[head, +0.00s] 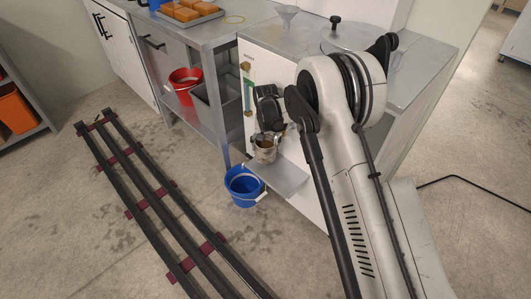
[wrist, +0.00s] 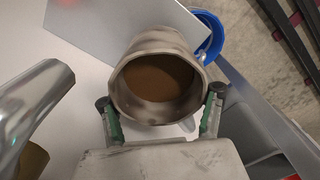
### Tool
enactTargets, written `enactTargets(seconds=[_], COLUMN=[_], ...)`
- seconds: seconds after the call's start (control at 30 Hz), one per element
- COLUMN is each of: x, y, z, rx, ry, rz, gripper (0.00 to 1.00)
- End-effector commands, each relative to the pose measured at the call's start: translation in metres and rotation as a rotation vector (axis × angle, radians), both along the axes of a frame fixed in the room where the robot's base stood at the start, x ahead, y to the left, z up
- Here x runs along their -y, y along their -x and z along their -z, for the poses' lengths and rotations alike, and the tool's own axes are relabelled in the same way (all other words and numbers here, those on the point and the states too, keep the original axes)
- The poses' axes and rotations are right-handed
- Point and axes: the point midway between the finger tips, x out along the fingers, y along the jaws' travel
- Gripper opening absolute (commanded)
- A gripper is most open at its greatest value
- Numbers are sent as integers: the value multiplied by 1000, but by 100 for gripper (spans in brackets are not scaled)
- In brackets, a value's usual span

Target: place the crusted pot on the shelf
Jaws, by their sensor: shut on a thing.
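The crusted pot (head: 264,155) is a small, dirty beige-grey vessel in front of the white cabinet. In the wrist view its round open mouth (wrist: 158,45) faces the camera, with brown inside. My gripper (wrist: 160,100) has its green-and-black fingers on either side of the pot and is shut on it. In the head view my gripper (head: 268,138) is at the top of the pot. A grey metal shelf (head: 286,181) juts from the cabinet just below and to the right of the pot. Whether the pot touches the shelf cannot be told.
A blue bucket (head: 243,188) stands on the floor beside the shelf. A red bucket (head: 185,82) and grey bin (head: 216,100) sit under the workbench (head: 232,32). A shiny metal cylinder (wrist: 33,98) is close at left in the wrist view. Floor rails (head: 150,190) run at left.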

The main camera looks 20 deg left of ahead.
Motion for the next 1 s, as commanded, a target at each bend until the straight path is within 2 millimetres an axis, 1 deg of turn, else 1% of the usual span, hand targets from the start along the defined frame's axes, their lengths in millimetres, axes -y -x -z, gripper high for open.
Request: enactTargets(seconds=[0.2,0.27,0.57,0.7,0.73,0.87,1.0], x=[0,0,0,0,0,0,0], y=[0,0,1,1,1,1,1], z=[29,35,36,39,39,39,39], rx=[0,0,0,0,0,0,0], ry=[0,0,0,0,0,0,0], rz=[0,0,0,0,0,0,0], gripper=[13,13,13,13,65,82,83])
